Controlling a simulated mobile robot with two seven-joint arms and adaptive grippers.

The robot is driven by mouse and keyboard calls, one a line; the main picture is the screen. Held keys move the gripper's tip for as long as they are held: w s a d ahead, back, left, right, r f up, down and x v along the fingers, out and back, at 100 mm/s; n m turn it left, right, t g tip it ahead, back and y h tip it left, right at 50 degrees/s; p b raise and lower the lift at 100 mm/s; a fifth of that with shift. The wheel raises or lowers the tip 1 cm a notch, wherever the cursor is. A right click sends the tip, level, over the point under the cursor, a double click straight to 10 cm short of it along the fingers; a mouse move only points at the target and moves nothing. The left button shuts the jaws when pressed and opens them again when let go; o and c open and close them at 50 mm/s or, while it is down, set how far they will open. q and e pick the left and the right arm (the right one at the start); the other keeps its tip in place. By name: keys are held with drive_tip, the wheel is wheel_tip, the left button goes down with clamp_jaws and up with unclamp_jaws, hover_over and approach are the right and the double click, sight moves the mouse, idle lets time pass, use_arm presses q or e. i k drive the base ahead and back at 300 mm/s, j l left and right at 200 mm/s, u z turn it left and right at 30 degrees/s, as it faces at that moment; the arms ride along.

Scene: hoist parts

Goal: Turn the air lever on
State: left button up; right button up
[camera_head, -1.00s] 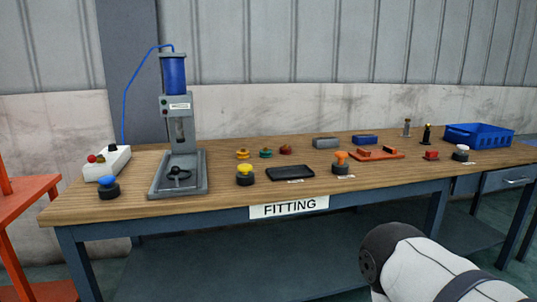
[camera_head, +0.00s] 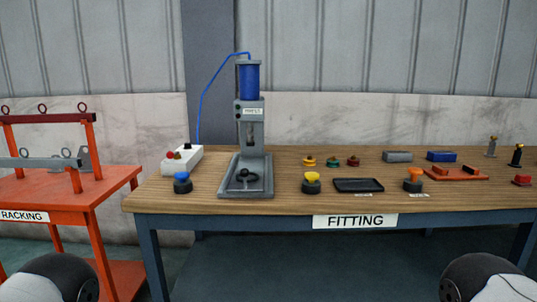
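A grey press with a blue cylinder (camera_head: 250,80) stands on the wooden bench. A blue air hose (camera_head: 203,95) runs from its top down to a white box (camera_head: 181,162) at the bench's left end. The box carries a red button (camera_head: 170,156), a yellowish button and a small black part (camera_head: 187,146) at the hose's end. I cannot tell for sure which part is the air lever. A blue-topped black knob (camera_head: 182,183) sits in front of the box. Only parts of my two arms show at the bottom corners; both grippers are out of view, away from these things.
The bench (camera_head: 290,205) is labelled FITTING. Yellow, green and red parts, a black tray (camera_head: 358,185), grey and blue blocks and an orange fixture (camera_head: 455,173) lie to the right. An orange racking table (camera_head: 65,190) stands at left, with a floor gap before the bench.

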sight(170, 156)
drive_tip(key=i+j, duration=0.15)
drive_tip(key=j, duration=0.15)
drive_tip(key=i+j, duration=0.15)
drive_tip(key=j, duration=0.2)
drive_tip(key=i+j, duration=0.15)
drive_tip(key=j, duration=0.15)
drive_tip(key=i+j, duration=0.15)
drive_tip(key=j, duration=0.15)
